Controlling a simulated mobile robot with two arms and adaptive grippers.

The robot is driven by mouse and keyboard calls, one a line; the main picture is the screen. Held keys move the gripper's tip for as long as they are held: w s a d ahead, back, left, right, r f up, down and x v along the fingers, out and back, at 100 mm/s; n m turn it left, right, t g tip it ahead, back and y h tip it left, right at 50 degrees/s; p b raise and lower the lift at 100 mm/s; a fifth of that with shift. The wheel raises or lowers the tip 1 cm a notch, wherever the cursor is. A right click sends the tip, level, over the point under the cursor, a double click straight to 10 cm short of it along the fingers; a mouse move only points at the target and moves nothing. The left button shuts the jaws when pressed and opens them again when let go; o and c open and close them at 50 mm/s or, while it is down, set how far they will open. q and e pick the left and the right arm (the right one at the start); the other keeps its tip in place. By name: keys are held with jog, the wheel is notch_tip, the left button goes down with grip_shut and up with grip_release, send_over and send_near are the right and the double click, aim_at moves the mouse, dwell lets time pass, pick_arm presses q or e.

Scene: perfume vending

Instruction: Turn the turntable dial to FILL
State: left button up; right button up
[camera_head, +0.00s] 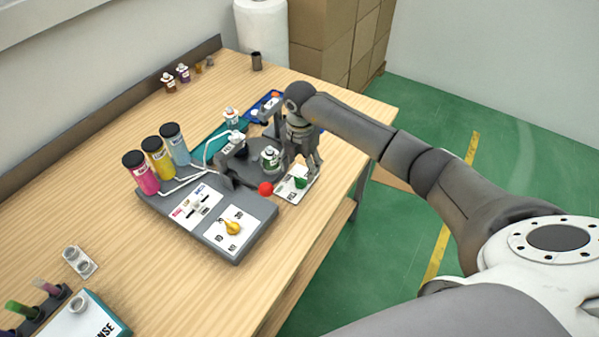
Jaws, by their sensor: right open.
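A yellow dial (232,227) sits on a white labelled plate on the grey machine's front panel (212,238); its labels are too small to read. Behind it is the dark round turntable (240,172), with a small green-labelled bottle (270,158) on its right side. My right gripper (306,168) points down, open, to the right of the bottle. It is above a white plate (288,194) that carries a small green part (300,182), well apart from the yellow dial. I cannot tell whether its fingers touch the green part. My left gripper is out of view.
A red ball knob (265,188) stands between the dial and the right gripper. Pink, yellow and blue cylinders (158,158) stand at the machine's left. A blue tray (262,106) lies behind. Bare wooden tabletop (100,225) is free at left.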

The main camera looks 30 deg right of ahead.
aim_at(300, 179)
notch_tip(300, 179, down, 3)
jog(key=shift+w+f, duration=0.1)
jog(key=shift+w, duration=0.05)
jog(key=shift+w+f+p, duration=0.1)
jog(key=shift+f+p, duration=0.3)
jog(key=shift+f, duration=0.55)
jog(key=c, duration=1)
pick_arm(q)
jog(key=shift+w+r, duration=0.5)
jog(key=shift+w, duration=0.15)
